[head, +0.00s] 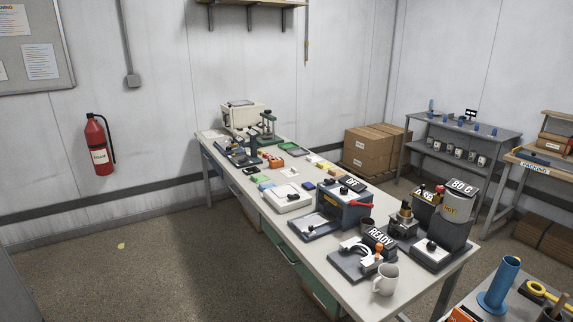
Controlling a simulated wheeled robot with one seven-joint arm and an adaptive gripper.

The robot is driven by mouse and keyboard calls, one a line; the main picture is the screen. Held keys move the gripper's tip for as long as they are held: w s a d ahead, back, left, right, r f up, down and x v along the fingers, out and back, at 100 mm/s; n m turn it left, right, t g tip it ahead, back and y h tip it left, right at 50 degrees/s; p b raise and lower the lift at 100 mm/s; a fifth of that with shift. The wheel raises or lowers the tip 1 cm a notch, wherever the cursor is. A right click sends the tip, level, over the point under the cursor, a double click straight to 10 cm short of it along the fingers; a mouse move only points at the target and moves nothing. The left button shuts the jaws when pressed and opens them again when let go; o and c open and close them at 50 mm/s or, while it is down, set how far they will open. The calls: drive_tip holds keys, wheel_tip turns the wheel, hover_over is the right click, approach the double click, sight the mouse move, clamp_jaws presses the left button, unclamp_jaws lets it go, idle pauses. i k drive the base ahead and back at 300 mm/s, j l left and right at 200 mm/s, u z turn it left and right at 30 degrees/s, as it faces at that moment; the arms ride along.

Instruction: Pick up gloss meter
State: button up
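A long pale workbench (318,288) runs through the middle of the head view with many small instruments on it. I cannot tell for certain which one is the gloss meter; no readable label marks it. Small candidates include an orange-red block (276,161) toward the far part of the bench and a dark blue block (308,185) near its middle. A flat white device with a dark knob (288,196) sits at the left edge. My gripper is not in view.
Nearer on the bench are a blue machine marked OFF (345,205), a READY unit (378,238), a white mug (386,279) and an 80 C heater (459,205). Boxes (368,150) stand behind. A fire extinguisher (97,145) hangs left. The floor left of the bench (150,250) is open.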

sight(278, 162)
drive_tip(key=i+j, duration=0.4)
drive_tip(key=i+j+z, duration=0.1)
drive_tip(key=i+j, duration=0.6)
drive_tip(key=j, duration=0.2)
drive_tip(key=i+j+z, duration=0.1)
drive_tip(key=i+j, duration=0.3)
drive_tip(key=i+j+z, duration=0.1)
drive_tip(key=i+j, duration=0.2)
drive_tip(key=j, duration=0.25)
drive_tip(key=i+j, duration=0.35)
drive_tip(key=j, duration=0.15)
